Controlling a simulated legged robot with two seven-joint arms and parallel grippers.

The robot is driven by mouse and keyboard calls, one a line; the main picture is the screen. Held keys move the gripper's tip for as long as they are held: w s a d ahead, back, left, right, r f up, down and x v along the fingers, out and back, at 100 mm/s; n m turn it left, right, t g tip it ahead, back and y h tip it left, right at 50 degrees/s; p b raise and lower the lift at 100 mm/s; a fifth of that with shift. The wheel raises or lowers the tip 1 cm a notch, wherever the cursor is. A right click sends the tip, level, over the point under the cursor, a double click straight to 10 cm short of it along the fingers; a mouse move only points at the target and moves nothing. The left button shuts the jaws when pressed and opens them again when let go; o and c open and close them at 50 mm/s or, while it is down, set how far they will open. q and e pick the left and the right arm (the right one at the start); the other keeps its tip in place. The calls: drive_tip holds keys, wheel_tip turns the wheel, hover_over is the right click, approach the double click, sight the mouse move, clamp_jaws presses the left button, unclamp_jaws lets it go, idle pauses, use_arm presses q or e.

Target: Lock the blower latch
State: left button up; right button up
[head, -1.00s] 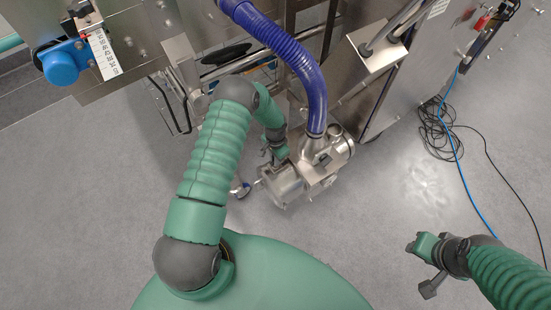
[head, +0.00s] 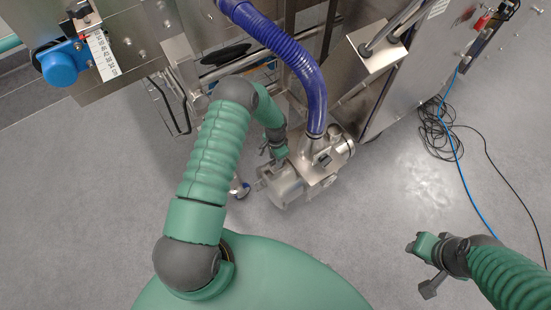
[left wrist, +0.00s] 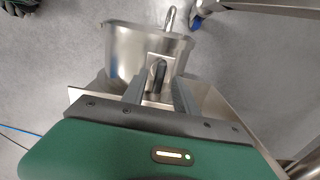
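The blower (head: 318,165) is a shiny metal housing on the floor, with a blue ribbed hose (head: 309,85) rising from its top. Its round drum (head: 283,187) faces my body, and the drum also shows in the left wrist view (left wrist: 135,50). My left gripper (head: 274,154) is at the blower's near left side. In the left wrist view its two fingers stand apart, with the dark latch lever (left wrist: 158,75) on a metal plate between them. I see no clear finger contact with the lever. My right gripper (head: 418,246) is over bare floor, away from the blower; its finger opening is too small to read.
A metal machine frame (head: 150,35) with a blue knob (head: 61,67) is at upper left. A steel cabinet (head: 385,75) stands behind the blower. Black and blue cables (head: 440,135) lie on the floor at right. Floor between the blower and my right arm is clear.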

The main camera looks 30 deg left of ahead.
use_arm(q)
drive_tip(key=shift+s+r, duration=0.1)
